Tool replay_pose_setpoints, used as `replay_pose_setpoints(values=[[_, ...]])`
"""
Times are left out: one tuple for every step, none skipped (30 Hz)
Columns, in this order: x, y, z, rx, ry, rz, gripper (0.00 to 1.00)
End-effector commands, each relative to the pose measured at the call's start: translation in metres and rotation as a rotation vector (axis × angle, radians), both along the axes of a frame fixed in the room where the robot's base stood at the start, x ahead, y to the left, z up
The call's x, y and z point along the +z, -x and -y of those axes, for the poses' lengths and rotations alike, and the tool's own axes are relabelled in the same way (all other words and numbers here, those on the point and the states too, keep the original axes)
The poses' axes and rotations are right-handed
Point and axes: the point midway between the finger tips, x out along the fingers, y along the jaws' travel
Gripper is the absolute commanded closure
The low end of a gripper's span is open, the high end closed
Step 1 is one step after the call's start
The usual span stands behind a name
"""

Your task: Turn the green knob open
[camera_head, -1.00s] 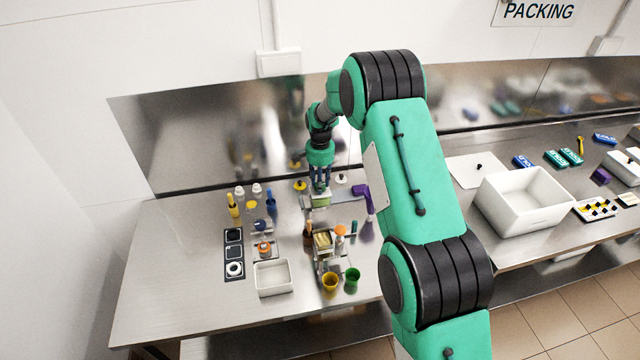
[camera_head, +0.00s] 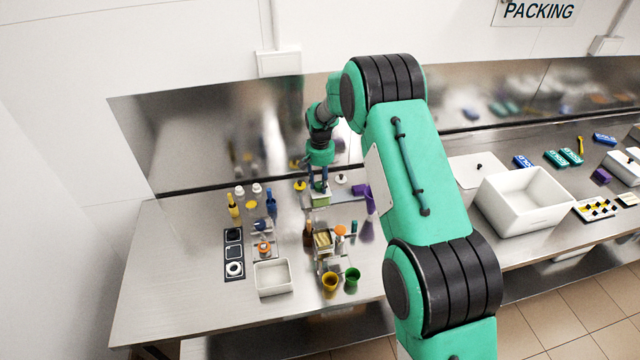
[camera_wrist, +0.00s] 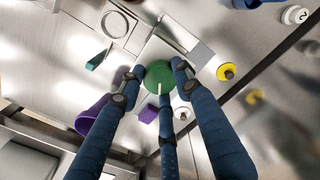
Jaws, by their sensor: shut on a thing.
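The green knob (camera_wrist: 156,77) shows in the wrist view as a round green disc with a white pointer line near its lower edge. My gripper (camera_wrist: 158,80) has its blue fingers closed around the knob's rim, two at the sides and one below, and is shut on it. In the head view my gripper (camera_head: 319,184) points down over a small green-fronted unit (camera_head: 321,201) at the back of the steel table. The fingers hide the knob there.
A yellow knob (camera_wrist: 227,71) and a white knob (camera_wrist: 182,113) are close by in the wrist view. A purple object (camera_head: 367,193) stands just right of my gripper. A white bin (camera_head: 272,278) and yellow and green cups (camera_head: 330,283) stand nearer the front. The table's left front is clear.

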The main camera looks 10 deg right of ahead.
Motion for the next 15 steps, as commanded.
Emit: replay_pose_setpoints(values=[[0.0001,0.0001,0.0,0.044,0.0,0.0,0.93],[-0.0001,0.0003,0.0,0.072,0.0,0.0,0.93],[-0.0002,0.0002,0.0001,0.11,0.0,0.0,0.93],[-0.0001,0.0,0.0,0.139,0.0,0.0,0.93],[0.0001,-0.0002,0.0,0.168,0.0,0.0,0.93],[0.0001,-0.0003,0.0001,0.205,0.0,0.0,0.93],[0.0,-0.0002,0.0,0.234,0.0,0.0,0.93],[-0.0002,-0.0001,0.0,0.262,0.0,0.0,0.93],[-0.0003,0.0,0.0,0.3,0.0,0.0,0.93],[-0.0002,0.0001,0.0001,0.328,0.0,0.0,0.93],[0.0,0.0,0.0001,0.357,0.0,0.0,0.93],[0.0002,-0.0001,0.0,0.395,0.0,0.001,0.93],[0.0003,-0.0002,0.0,0.423,0.0,0.001,0.93],[0.0004,-0.0002,0.0,0.452,0.0,0.001,0.93],[0.0003,-0.0003,0.0001,0.49,0.0,0.001,0.93]])
